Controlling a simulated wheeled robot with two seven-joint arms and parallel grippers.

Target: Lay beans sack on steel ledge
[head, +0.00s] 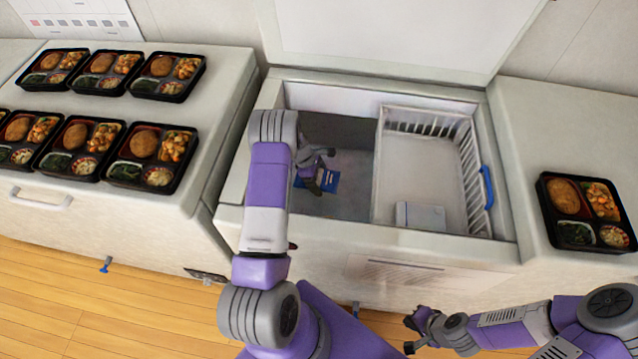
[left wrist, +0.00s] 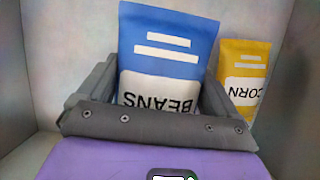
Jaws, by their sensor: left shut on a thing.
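The blue beans sack (left wrist: 165,50) stands between the two grey fingers of my left gripper (left wrist: 155,90) in the left wrist view, its lettering upside down. In the head view, my left gripper (head: 316,178) reaches down inside the open chest freezer, shut on the beans sack (head: 329,181), low in the left section. A yellow corn sack (left wrist: 243,72) is behind and right of it in the left wrist view; I cannot make it out in the head view. My right gripper (head: 410,335) is empty and open in front of the freezer. I cannot clearly identify the steel ledge.
The open freezer (head: 430,244) has a white wire basket (head: 462,150) with a blue handle on its right side. A pale box shape (head: 421,216) is at the front of that side. Bento trays (head: 150,155) stand on the left counter, and another (head: 580,236) on the right.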

